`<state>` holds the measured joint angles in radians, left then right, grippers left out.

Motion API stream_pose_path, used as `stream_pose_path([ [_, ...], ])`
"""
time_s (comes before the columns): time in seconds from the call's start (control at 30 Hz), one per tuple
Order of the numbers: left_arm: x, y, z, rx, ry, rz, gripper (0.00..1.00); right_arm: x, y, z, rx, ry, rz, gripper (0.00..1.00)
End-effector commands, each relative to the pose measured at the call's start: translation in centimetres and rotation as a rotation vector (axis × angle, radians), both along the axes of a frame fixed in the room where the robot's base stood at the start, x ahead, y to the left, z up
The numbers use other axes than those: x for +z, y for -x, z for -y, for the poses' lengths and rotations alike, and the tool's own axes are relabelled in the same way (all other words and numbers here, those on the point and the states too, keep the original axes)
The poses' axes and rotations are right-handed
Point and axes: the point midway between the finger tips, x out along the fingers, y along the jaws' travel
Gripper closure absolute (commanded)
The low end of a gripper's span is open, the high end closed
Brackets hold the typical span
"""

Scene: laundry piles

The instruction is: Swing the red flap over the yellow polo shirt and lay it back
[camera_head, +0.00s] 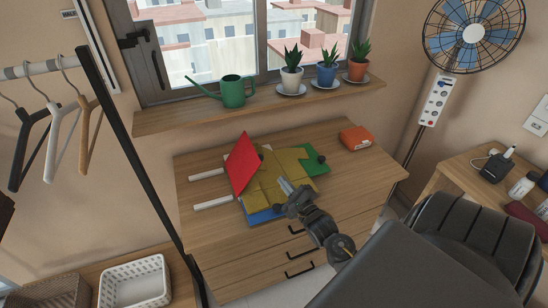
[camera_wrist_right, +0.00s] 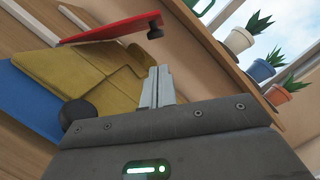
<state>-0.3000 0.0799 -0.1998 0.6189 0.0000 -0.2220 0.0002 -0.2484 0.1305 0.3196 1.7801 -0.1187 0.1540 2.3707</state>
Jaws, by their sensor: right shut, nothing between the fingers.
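The red flap (camera_head: 242,163) of a folding board stands tilted up at the left side of the yellow polo shirt (camera_head: 282,172). In the right wrist view the red flap (camera_wrist_right: 110,28) shows nearly edge-on with a black knob on it. The folded shirt (camera_wrist_right: 85,72) lies over the board, with the blue panel (camera_head: 264,216) showing at the front and the green panel (camera_head: 314,167) at the right. My right gripper (camera_head: 286,186) is shut and empty over the shirt's front right part, apart from the flap. Its fingers (camera_wrist_right: 160,86) show together in the wrist view. My left gripper is out of view.
The board lies on a wooden dresser (camera_head: 225,248). Two white bars (camera_head: 212,202) stick out left of it. An orange object (camera_head: 355,138) lies at the back right. A sill (camera_head: 180,118) with a green watering can (camera_head: 232,92) and potted plants is behind. A clothes rack stands left.

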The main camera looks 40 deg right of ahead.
Motion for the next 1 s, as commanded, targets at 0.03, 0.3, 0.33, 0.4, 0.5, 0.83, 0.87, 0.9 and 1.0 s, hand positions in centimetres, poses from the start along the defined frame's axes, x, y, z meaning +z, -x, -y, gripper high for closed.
stream_pose_path([
  [0.03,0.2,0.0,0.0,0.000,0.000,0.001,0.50,0.3,-0.5,0.1,0.000,0.000,0.002,1.00],
  [0.3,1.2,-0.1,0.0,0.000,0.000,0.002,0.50,1.0,-4.9,0.7,0.000,0.002,0.002,1.00],
  [0.33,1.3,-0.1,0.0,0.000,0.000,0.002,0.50,1.1,-5.4,0.7,0.001,0.003,0.003,1.00],
  [0.4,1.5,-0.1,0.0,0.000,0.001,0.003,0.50,1.3,-6.5,0.9,0.001,0.003,0.003,1.00],
  [0.5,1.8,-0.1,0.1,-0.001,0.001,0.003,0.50,1.4,-7.9,1.1,0.000,0.003,0.002,1.00],
  [0.83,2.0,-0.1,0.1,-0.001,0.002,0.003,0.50,1.4,-9.5,1.2,0.001,0.003,0.002,1.00],
  [0.87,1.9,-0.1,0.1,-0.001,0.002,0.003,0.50,1.4,-9.5,1.2,0.001,0.003,0.002,1.00],
  [0.9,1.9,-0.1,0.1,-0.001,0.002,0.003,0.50,1.4,-9.5,1.2,0.001,0.003,0.002,1.00],
  [1.0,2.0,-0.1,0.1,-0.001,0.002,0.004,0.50,1.4,-9.4,1.2,0.001,0.003,0.002,1.00],
])
